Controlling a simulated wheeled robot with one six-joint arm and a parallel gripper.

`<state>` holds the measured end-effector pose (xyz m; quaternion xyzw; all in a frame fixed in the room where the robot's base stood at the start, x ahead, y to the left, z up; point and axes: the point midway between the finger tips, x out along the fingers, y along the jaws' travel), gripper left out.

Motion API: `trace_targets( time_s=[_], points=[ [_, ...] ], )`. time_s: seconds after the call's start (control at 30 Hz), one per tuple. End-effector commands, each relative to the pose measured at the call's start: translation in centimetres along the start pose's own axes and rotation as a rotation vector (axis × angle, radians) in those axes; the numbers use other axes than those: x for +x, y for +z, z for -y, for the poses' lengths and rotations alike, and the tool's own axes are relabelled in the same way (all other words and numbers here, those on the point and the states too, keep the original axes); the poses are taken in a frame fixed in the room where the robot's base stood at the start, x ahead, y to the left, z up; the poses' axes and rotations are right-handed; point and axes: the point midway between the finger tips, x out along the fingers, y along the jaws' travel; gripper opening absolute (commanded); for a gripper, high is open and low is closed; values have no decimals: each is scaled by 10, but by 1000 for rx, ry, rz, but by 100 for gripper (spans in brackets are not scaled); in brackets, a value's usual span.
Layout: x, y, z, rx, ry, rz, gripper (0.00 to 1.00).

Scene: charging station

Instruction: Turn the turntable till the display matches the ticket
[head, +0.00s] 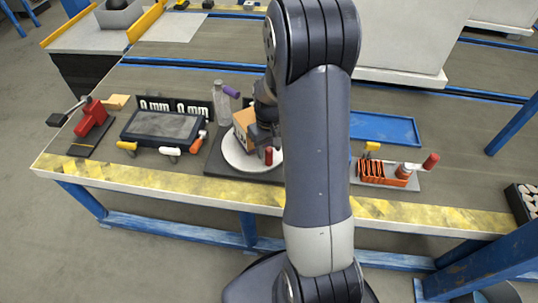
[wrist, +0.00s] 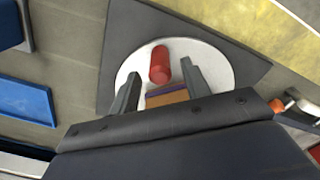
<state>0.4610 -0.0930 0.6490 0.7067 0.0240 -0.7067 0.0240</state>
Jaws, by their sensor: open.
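The turntable is a white disc (head: 231,153) on a dark square base, near the table's front edge. A red upright peg (head: 268,156) stands on the disc near its rim, with an orange-brown box (head: 243,121) behind it. My gripper (head: 266,143) is over the disc, pointing down. In the wrist view my gripper (wrist: 160,68) is open, its fingers on either side of the red peg (wrist: 159,64); I cannot tell whether they touch it. A black panel (head: 173,106) with white marks resembling "0 mm" stands behind a dark screen (head: 163,127). I cannot identify the ticket.
Left are a red clamp (head: 91,117) and yellow, white and orange handles. Right are a blue tray (head: 384,128) and an orange ribbed fixture (head: 372,171). My arm hides part of the table.

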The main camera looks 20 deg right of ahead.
Motion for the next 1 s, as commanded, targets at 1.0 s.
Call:
trace_targets(
  time_s=[1.0],
  points=[
    [30, 0, 0, 0, 0, 0, 9]
  ],
)
